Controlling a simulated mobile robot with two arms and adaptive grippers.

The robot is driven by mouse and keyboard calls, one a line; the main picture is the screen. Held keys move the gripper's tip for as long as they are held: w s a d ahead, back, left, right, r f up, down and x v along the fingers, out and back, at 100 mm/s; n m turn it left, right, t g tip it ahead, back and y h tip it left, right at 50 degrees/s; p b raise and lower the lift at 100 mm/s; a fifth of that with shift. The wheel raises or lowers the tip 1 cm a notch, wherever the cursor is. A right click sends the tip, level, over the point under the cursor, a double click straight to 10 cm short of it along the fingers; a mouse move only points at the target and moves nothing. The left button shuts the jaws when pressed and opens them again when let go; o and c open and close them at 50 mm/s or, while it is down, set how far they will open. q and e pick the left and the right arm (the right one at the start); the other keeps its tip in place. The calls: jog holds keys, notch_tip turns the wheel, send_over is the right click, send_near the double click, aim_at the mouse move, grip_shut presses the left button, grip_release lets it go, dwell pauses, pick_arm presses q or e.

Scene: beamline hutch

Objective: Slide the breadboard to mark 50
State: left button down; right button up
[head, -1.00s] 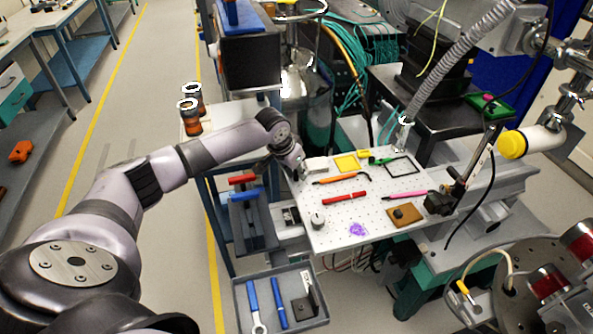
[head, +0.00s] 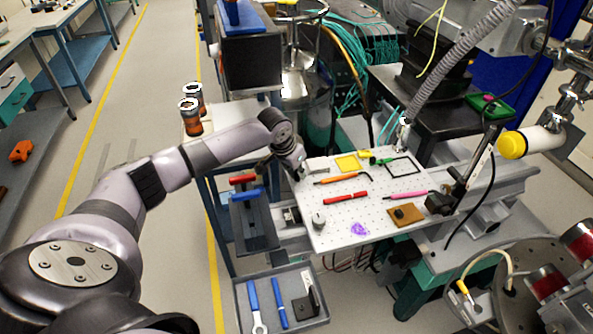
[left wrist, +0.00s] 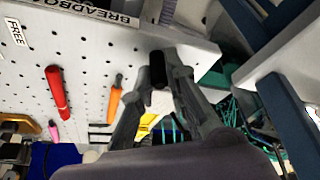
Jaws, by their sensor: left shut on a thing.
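The breadboard (head: 350,222) is a white perforated plate with loose items on it, on a rail stage. In the left wrist view its surface (left wrist: 95,55) carries a BREADBOARD label (left wrist: 92,9) and a FREE label (left wrist: 17,32). My left gripper (head: 297,172) is at the board's left edge. In the left wrist view the gripper's fingers (left wrist: 162,75) are shut on a black knob (left wrist: 158,68) at that edge. I cannot make out a scale or mark 50. My right gripper is in neither view.
A red screwdriver (head: 345,198), an orange one (head: 337,179), a pink one (head: 408,194) and a brown block (head: 405,216) lie on the board. A grey tool tray (head: 240,298) is below left.

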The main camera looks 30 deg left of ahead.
aim_at(327, 169)
pick_arm(q)
jog(key=w+d, duration=0.2)
jog(key=w, duration=0.1)
jog(key=w+d, duration=0.3)
jog(key=shift+w+d, duration=0.25)
jog(key=shift+d+r, duration=0.15)
jog(key=c, duration=1.6)
grip_release()
jog(key=shift+w, duration=0.1)
jog(key=v, duration=1.2)
